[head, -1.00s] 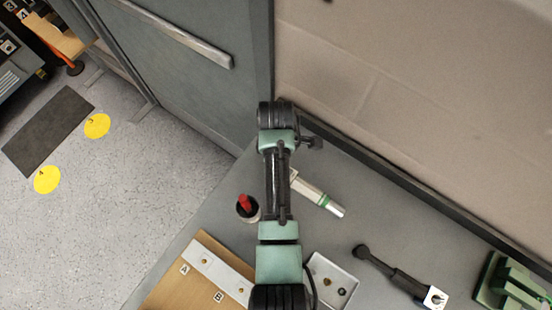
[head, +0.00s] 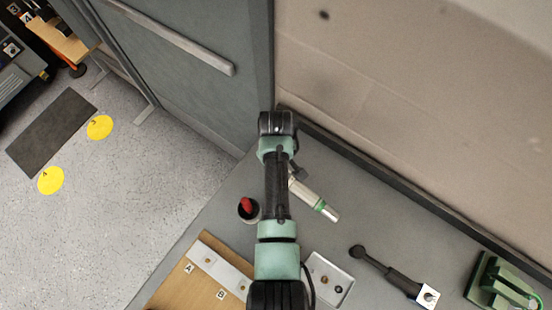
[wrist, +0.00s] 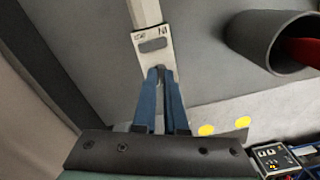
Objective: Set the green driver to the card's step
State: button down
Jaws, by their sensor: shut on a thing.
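The green driver (head: 314,197) is a pale grey tool with a green ring near its silver tip. It lies on the grey bench, pointing down and right in the head view. In the wrist view its grey body (wrist: 146,14) runs up from my gripper, with a dark slotted window and small markings too small to read. My gripper (wrist: 159,72) has its blue fingers shut on the driver's near end, just below that window. In the head view my arm partly hides the gripper and that end. I cannot make out a card showing a step.
A dark cup (head: 249,210) with a red item stands left of my arm. A wooden board (head: 185,283) with a metal strip, a pale plate (head: 330,279), a black-handled tool (head: 385,270) and a green fixture (head: 500,285) lie nearer. A wall and grey cabinet (head: 190,70) bound the bench.

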jog(key=shift+m, duration=0.7)
jog(key=c, duration=1)
grip_release()
jog(key=shift+o, duration=0.2)
notch_tip(320, 180, up, 13)
jog(key=b, duration=0.1)
jog(key=shift+b, duration=0.3)
